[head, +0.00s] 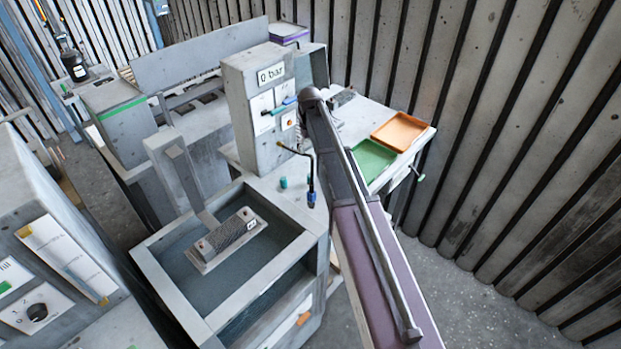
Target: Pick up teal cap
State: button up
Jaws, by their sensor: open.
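A small teal cap (283,183) stands on the grey bench top, in front of the pressure unit and behind the sunken basin. A second small teal piece (309,181) shows just behind the blue fitting and is partly covered by it; I cannot tell its full shape. My arm rises from the lower right to a rounded joint beside the pressure unit. My gripper cannot be made out; the arm seems to hide it. Nothing is seen touching the teal cap.
A dark bent hose with a blue fitting (311,199) stands right of the cap. The pressure unit (262,110) reads "0 bar". A ribbed metal part (229,232) lies in the basin (165,262). Green (371,160) and orange (399,131) trays lie right of my arm.

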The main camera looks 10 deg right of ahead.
aim_at(310, 175)
jog(key=shift+f+b, duration=4.15)
jog(key=shift+f, duration=0.15)
jog(key=shift+f+b, duration=2.6)
jog(key=shift+b, duration=0.05)
jog(key=c, duration=1)
